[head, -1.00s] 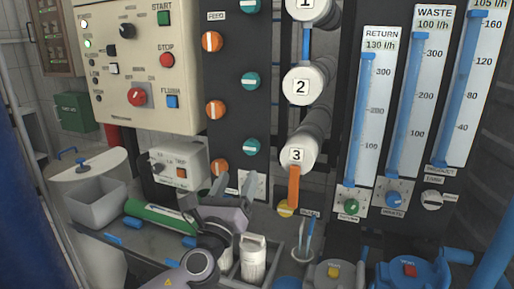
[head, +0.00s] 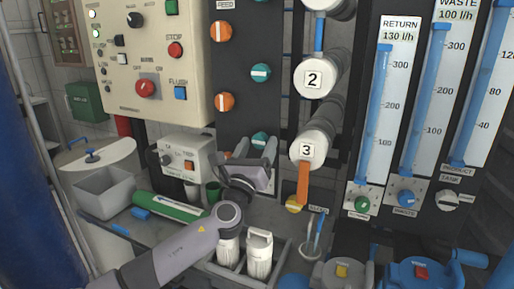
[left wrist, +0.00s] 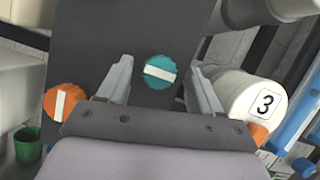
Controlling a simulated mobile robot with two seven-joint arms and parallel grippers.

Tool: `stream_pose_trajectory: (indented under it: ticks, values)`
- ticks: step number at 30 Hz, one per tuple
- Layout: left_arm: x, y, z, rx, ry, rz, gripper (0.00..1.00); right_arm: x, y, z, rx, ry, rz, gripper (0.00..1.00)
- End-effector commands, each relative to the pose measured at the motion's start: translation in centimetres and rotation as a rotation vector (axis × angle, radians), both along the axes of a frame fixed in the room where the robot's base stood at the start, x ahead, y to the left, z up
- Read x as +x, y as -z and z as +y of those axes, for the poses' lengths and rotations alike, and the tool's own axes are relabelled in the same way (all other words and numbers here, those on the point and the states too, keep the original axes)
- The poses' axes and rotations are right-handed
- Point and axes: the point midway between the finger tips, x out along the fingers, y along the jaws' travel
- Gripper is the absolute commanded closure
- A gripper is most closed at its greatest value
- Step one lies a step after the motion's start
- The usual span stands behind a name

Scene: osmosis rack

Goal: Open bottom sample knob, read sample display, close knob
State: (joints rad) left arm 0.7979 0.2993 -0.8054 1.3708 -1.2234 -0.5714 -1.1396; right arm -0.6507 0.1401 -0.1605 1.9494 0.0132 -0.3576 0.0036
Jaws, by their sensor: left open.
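The bottom teal knob (head: 261,139) is low on the dark panel, below another teal knob (head: 260,72). In the left wrist view the bottom teal knob (left wrist: 160,72) shows a white bar lying nearly level. My left gripper (head: 250,156) is open and empty in front of it. In the left wrist view the fingers of the left gripper (left wrist: 160,84) stand on either side of the knob, apart from it. In the head view the gripper hides the knob's lower part. I cannot tell which readout is the sample display. My right gripper is not in view.
An orange knob (left wrist: 66,103) is left of the teal one. White cylinder 3 (head: 307,150) with an orange handle (head: 303,183) stands close on the right. White bottles (head: 259,252) and a green cylinder (head: 170,207) are below. A control box (head: 187,155) is at the left.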

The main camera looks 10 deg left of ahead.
Motion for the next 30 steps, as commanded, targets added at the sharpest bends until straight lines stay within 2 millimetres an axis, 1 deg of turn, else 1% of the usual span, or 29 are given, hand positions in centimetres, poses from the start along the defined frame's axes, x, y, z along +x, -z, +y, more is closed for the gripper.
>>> stream_pose_trajectory:
  ticks: [7,8,9,11,12,13,23,30]
  values:
    - [0.07,0.02,-0.01,0.0,0.0,0.001,0.35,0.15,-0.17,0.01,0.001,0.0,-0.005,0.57]
    - [0.07,0.02,-0.01,0.0,0.0,0.001,0.38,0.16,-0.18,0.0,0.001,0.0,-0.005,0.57]
    - [0.07,0.02,-0.01,0.0,0.0,0.001,0.51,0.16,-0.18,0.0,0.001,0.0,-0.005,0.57]
    - [0.07,0.02,-0.01,-0.001,0.001,0.001,0.71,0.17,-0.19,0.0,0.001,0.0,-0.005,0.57]
    - [0.06,0.02,-0.01,-0.001,0.001,0.001,0.84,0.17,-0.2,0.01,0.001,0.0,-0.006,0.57]
    - [0.06,0.02,-0.01,-0.001,0.001,0.001,0.91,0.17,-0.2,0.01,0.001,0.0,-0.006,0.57]
    - [0.05,0.05,-0.05,-0.035,0.001,0.008,0.91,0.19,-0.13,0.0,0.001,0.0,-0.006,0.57]
    - [0.0,0.12,-0.22,-0.165,0.002,0.035,0.91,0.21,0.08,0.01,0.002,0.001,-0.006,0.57]
